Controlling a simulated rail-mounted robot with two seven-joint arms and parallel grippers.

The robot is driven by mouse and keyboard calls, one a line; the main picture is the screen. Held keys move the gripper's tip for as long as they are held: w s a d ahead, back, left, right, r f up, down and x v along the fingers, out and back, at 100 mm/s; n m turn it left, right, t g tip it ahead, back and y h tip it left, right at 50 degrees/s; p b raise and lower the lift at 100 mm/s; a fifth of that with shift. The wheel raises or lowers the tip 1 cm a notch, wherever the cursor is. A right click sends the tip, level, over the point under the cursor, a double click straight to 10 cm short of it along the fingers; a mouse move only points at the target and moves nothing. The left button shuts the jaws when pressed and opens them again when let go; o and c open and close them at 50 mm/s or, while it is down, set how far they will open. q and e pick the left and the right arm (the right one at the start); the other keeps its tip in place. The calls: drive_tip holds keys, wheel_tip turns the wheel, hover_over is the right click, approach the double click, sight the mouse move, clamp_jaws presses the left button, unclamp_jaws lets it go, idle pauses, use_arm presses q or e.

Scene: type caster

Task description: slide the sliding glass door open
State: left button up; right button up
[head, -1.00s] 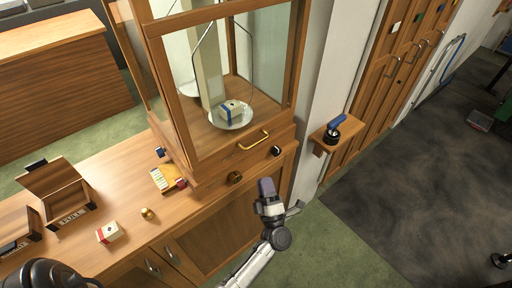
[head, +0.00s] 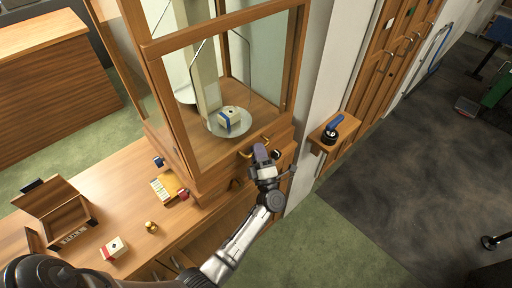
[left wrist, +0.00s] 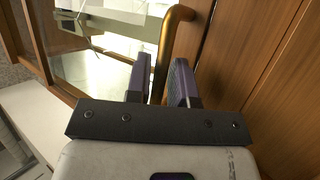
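The sliding glass door (head: 215,85) is the wood-framed pane on the front of a balance case. It looks down, with its lower rail just above the case base. A brass handle (head: 245,154) sits at its lower edge, and shows large in the left wrist view (left wrist: 167,48). My left gripper (head: 261,152) is at this handle and hides its right part. In the left wrist view its two purple-padded fingers (left wrist: 160,82) are apart, with the brass bar between them. A gap shows beside the bar. My right gripper is not in view.
Inside the case, a pan (head: 230,124) holds a small box. A shelf (head: 335,130) with a blue-handled tool juts from the wall to the right.

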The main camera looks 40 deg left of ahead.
use_arm(q)
drive_tip(key=shift+c, duration=0.3)
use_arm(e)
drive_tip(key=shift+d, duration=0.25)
use_arm(q)
clamp_jaws()
drive_tip(key=shift+r, duration=0.1)
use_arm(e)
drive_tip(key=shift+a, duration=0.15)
